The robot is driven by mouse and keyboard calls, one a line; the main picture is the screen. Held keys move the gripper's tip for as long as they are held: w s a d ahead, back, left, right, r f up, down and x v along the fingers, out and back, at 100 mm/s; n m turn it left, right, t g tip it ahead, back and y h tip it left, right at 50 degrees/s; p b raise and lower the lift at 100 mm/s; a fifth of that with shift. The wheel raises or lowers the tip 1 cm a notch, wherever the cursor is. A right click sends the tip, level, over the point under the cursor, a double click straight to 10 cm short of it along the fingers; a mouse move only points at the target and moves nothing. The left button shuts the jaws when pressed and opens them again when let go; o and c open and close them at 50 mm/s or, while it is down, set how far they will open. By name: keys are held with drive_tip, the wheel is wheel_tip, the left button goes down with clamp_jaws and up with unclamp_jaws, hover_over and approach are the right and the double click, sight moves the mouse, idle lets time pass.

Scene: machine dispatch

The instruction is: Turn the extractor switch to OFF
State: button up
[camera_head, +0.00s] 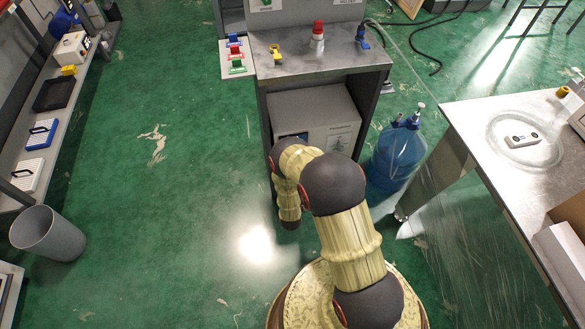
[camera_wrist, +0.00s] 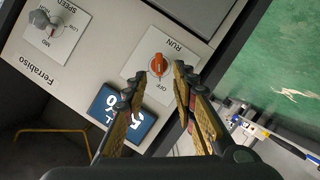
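In the wrist view an orange rotary knob (camera_wrist: 159,65) sits on a white plate marked RUN (camera_wrist: 175,46) and OFF (camera_wrist: 162,88). I cannot tell for sure which mark the knob points to. My gripper (camera_wrist: 159,77) is open, with its fingertips spread to either side of the knob in the picture. Nothing is between the fingers, and I cannot tell whether they touch the knob. In the head view a pale machine cabinet (camera_head: 318,108) stands under the metal bench. My arm hides part of its front, and my gripper is not visible there.
In the wrist view a grey SPEED knob (camera_wrist: 45,24) and a blue display (camera_wrist: 122,116) share the panel. In the head view a blue water bottle (camera_head: 397,158) stands right of the cabinet, near a metal table (camera_head: 480,120).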

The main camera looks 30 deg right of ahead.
drive_tip(key=shift+v, duration=2.55)
